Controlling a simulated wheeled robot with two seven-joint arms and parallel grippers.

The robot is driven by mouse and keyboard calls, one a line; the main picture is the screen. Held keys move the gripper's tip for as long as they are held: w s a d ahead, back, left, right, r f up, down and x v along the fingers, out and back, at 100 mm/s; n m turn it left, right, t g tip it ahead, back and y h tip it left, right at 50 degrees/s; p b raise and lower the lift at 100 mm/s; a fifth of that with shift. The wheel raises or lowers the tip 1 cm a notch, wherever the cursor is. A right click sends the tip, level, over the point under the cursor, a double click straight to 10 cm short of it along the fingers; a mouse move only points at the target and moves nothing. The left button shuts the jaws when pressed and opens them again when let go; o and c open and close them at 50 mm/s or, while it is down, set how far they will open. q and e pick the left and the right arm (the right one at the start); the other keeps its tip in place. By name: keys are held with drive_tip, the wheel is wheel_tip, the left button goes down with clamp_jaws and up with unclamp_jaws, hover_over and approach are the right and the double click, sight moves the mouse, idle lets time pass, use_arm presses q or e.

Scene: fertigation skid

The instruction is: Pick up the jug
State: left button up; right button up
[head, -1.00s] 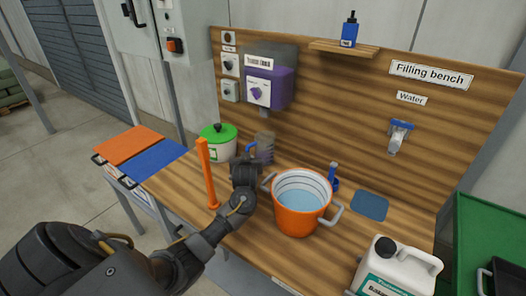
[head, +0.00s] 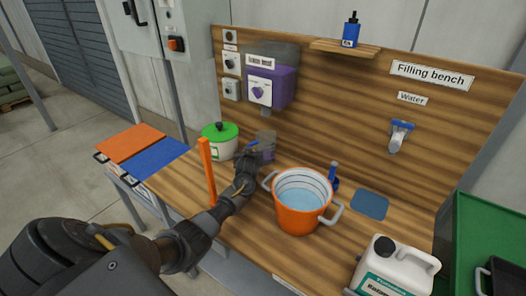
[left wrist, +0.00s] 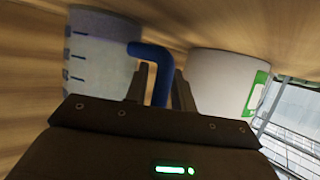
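The jug (head: 267,145) is a translucent grey measuring jug with a blue handle. It stands upright on the wooden bench, under the purple dispenser. In the left wrist view the jug (left wrist: 98,55) is at the upper left, with blue marks on its wall. Its blue handle (left wrist: 158,70) reaches down between the two dark fingers of my left gripper (left wrist: 160,88). The fingers are apart, with a gap showing beside the handle. In the head view my left gripper (head: 252,158) is at the jug's near left side and hides part of it. My right gripper is not in view.
A white tub with a green lid (head: 220,140) stands close left of the jug. An orange upright bar (head: 207,172) is beside my left arm. An orange bucket of water (head: 299,213) stands to the right. A white canister (head: 395,268) is at the front right.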

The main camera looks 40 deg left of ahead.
use_arm(q)
drive_tip(key=shift+c, duration=0.5)
clamp_jaws()
